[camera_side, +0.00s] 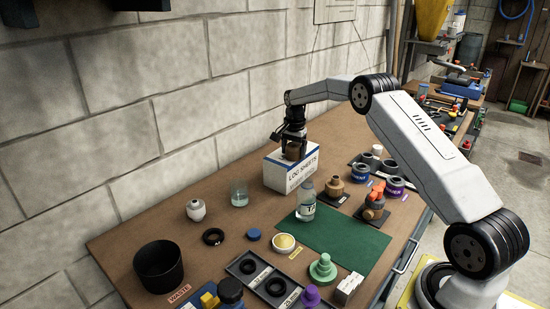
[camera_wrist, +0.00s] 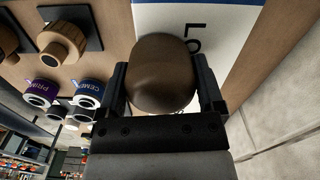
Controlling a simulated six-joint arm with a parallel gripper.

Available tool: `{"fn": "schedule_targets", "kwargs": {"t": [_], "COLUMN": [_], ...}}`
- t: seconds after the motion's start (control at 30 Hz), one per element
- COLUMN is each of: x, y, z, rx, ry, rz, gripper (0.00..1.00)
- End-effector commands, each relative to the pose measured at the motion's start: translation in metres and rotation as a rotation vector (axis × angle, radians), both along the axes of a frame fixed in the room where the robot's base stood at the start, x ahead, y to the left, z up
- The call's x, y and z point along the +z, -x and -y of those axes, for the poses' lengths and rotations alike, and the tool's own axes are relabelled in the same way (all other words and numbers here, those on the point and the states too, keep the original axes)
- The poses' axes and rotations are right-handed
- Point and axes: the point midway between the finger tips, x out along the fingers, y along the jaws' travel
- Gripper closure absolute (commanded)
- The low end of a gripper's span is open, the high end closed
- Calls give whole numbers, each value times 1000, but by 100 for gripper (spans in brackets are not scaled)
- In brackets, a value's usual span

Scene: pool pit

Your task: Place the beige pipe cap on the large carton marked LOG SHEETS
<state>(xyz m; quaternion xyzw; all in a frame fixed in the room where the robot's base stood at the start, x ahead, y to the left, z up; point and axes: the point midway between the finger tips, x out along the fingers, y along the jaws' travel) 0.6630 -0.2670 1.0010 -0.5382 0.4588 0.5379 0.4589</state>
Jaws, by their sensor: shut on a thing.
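The large carton marked LOG SHEETS (camera_side: 290,174) is a white box with a blue stripe, standing on the bench near the wall. Its white top with a blue edge also shows in the wrist view (camera_wrist: 222,40). My gripper (camera_side: 292,146) is over the carton top, pointing down. It is shut on a rounded brown-beige cap (camera_wrist: 162,76), which sits between both fingers in the wrist view. In the side view the cap (camera_side: 293,153) is dark and partly hidden by the fingers. It is at the carton's top face; I cannot tell whether it touches.
A clear bottle (camera_side: 306,200) stands close in front of the carton, and a glass beaker (camera_side: 239,194) stands to its left. Tan fittings (camera_side: 335,187) and purple-and-blue labelled cans (camera_side: 394,187) are to the right. The green mat (camera_side: 335,240) has bare room.

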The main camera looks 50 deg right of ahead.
Motion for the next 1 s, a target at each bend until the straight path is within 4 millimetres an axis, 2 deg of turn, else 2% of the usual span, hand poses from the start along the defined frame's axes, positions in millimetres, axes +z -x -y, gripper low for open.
{"fn": "schedule_targets", "kwargs": {"t": [0.17, 0.2, 0.23, 0.67, 0.87, 1.0], "x": [-3, -3, -3, 4, 24, 45], "y": [0, 0, 0, 0, 0, -1], "z": [0, 0, 0, 0, 0, 0], "rx": [0, 0, 0, 0, 0, 0], "ry": [0, 0, 0, 1, 2, 2], "rz": [0, 0, 0, 1, 2, 3], "gripper": [71, 4, 0, 0, 0, 0]}}
